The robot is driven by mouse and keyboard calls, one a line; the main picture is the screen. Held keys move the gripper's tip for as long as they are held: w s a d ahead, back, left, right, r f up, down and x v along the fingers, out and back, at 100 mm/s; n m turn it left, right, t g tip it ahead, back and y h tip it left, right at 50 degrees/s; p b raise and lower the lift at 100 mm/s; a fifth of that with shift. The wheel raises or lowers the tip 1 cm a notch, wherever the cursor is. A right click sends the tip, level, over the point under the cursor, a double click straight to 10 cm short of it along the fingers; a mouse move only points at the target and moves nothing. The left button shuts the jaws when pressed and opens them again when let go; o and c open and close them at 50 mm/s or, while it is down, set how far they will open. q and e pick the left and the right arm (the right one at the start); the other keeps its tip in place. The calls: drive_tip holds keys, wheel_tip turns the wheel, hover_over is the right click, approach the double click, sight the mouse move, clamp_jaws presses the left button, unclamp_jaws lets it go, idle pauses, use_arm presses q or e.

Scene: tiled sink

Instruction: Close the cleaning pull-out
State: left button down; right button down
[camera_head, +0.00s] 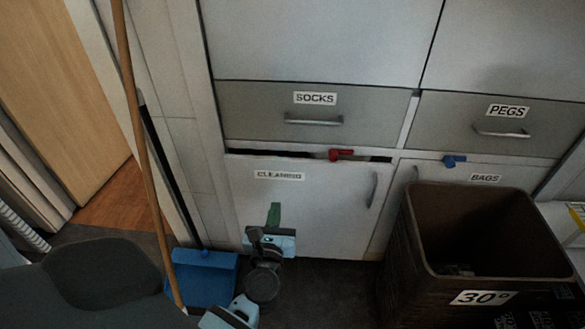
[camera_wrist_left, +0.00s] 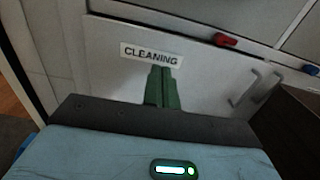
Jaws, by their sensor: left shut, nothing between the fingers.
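The cleaning pull-out (camera_head: 325,210) is a pale front with a "CLEANING" label and a vertical handle (camera_head: 373,189) at its right. A dark gap runs along its top edge, with a red clip-like piece (camera_head: 341,155) there. My left gripper (camera_head: 274,213) has green fingers, shut and empty, in front of the lower left part of the front. In the left wrist view the fingers (camera_wrist_left: 161,88) point at the front (camera_wrist_left: 205,80) just below the label. I cannot tell whether they touch it. My right gripper is not in view.
A dark brown bin (camera_head: 405,262) marked "30°" stands at the right, before the "BAGS" front (camera_head: 405,175). A blue dustpan (camera_head: 205,275) and a wooden broom handle (camera_head: 140,130) are at the left. "SOCKS" (camera_head: 260,110) and "PEGS" (camera_head: 455,120) drawers are above.

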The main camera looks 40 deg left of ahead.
sight(282, 163)
use_arm(q)
drive_tip(key=b+x, duration=0.1)
drive_tip(key=x, duration=1.3)
drive_tip(key=shift+d, duration=0.1)
drive_tip(key=b+x, duration=0.1)
drive_tip(key=x, duration=0.3)
drive_tip(key=shift+w+f+b, duration=0.1)
drive_tip(key=shift+b, duration=0.3)
drive_tip(key=shift+w+r, duration=0.1)
drive_tip(key=shift+r, duration=0.35)
drive_tip(key=shift+a, duration=0.25)
drive_tip(key=v, duration=0.3)
drive_tip(key=p+v, duration=0.1)
drive_tip(key=v, duration=0.2)
drive_tip(key=shift+s+d+f+p, duration=0.25)
drive_tip(key=shift+d+p, duration=0.05)
drive_tip(key=shift+v, duration=0.85)
